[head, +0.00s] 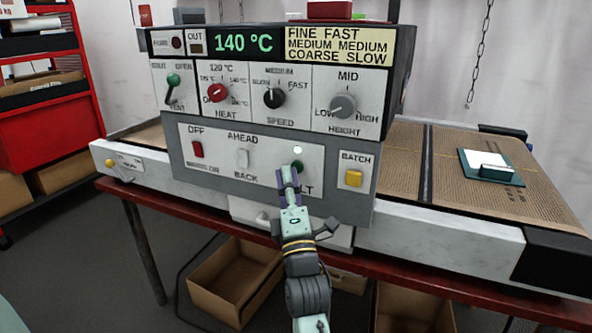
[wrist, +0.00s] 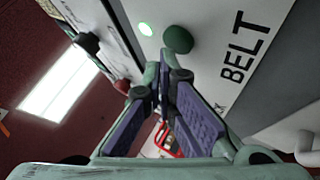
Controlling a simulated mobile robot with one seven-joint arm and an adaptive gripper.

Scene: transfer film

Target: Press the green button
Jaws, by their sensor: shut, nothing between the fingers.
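The green button (head: 297,165) sits on the lower panel of the grey machine, above the BELT label, which my gripper partly covers. In the wrist view the round green button (wrist: 178,40) shows just beyond my fingertips.
Dials and a green-knobbed lever (head: 173,80) are above. The display (head: 243,43) reads 140 °C. A teal platen with a white sheet (head: 486,163) lies on the belt at right.

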